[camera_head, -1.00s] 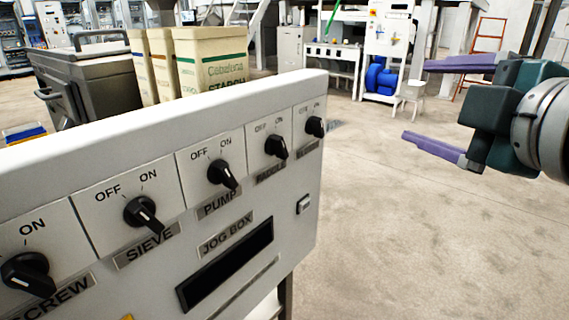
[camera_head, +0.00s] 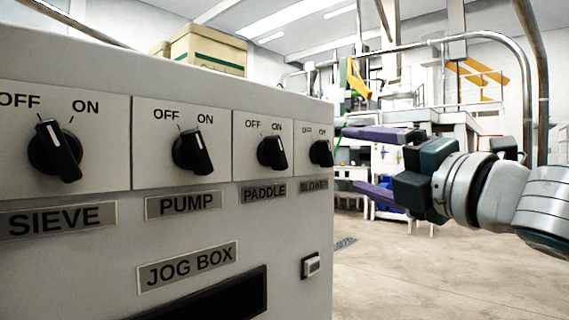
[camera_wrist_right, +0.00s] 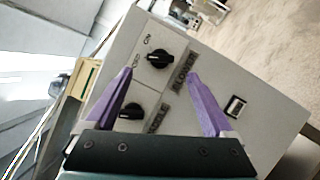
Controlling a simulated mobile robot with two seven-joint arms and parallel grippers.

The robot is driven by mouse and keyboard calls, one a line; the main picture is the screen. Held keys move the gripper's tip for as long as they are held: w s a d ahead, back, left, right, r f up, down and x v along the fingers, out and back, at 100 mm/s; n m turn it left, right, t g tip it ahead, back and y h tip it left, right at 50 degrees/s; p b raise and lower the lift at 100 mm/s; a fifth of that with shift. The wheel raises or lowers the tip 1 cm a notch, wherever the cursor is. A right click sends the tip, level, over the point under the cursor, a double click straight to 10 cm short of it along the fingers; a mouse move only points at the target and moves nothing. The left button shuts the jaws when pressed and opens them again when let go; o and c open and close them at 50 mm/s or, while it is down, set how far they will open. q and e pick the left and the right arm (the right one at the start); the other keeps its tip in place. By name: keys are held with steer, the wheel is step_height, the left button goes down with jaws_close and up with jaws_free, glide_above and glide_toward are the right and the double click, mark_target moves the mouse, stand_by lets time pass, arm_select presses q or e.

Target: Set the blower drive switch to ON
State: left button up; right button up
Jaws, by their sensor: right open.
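The blower drive switch (camera_head: 320,153) is the black rotary knob above the BLOWER label, last on the right of the white control panel. Its handle appears to point toward OFF. In the right wrist view the same knob (camera_wrist_right: 154,60) lies between and beyond the purple fingertips, with its label (camera_wrist_right: 184,70) beside it. My right gripper (camera_head: 350,160) is open and empty, just right of the knob in the head view, its fingers apart above and below the knob's height. Contact with the knob does not show. My left gripper is in neither view.
The PADDLE knob (camera_head: 272,152) is close beside the blower knob, followed by the PUMP (camera_head: 193,151) and SIEVE (camera_head: 55,150) knobs. A small rocker switch (camera_head: 311,265) sits low at the panel's right. Open floor (camera_head: 400,280) lies to the right.

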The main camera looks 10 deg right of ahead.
mark_target(329, 154)
steer(key=x, duration=0.7)
steer(key=shift+w+b, duration=0.1)
steer(key=shift+b, duration=0.3)
steer(key=c, duration=1.4)
